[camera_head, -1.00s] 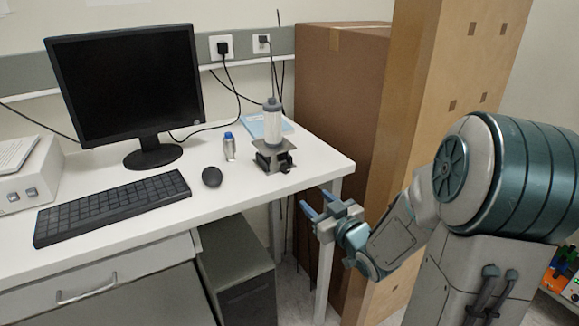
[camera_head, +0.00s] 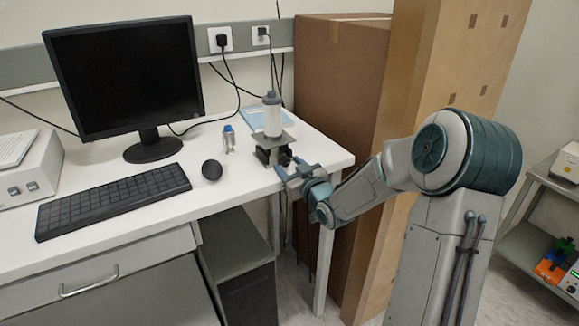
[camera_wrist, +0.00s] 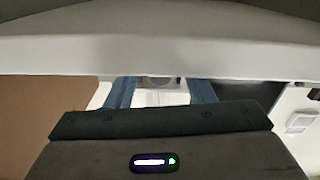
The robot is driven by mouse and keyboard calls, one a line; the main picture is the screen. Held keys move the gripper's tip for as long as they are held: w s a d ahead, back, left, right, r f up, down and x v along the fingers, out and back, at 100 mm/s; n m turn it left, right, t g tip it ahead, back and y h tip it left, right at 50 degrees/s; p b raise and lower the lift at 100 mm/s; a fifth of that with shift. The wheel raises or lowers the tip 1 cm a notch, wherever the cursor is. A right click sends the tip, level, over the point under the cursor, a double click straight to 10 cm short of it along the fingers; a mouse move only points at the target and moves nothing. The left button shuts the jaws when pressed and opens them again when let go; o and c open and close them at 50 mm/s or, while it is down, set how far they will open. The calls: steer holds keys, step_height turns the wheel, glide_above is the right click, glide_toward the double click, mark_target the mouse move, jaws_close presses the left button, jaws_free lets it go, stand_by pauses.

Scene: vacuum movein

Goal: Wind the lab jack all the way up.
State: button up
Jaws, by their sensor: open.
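The lab jack (camera_head: 284,142) stands low near the right end of the white desk, with a dark knob (camera_head: 285,158) on its front side. A white and grey cylindrical device (camera_head: 272,117) stands upright on its top plate. My gripper (camera_head: 288,170) is at the desk's front edge, just in front of the knob, with its blue fingers apart and pointing at the jack. Whether a finger touches the knob cannot be told. In the wrist view the open fingers of my gripper (camera_wrist: 160,84) reach toward the desk edge, with a small unclear grey shape between them.
A large brown box (camera_head: 335,90) stands right of the desk (camera_head: 225,190).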

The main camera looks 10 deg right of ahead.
steer(key=shift+w, duration=0.2)
steer(key=shift+c, duration=0.3)
steer(key=c, duration=0.9)
steer(key=shift+m, duration=1.6)
steer(key=shift+c, duration=0.2)
steer(key=o, duration=1)
steer(key=v, duration=1.4)
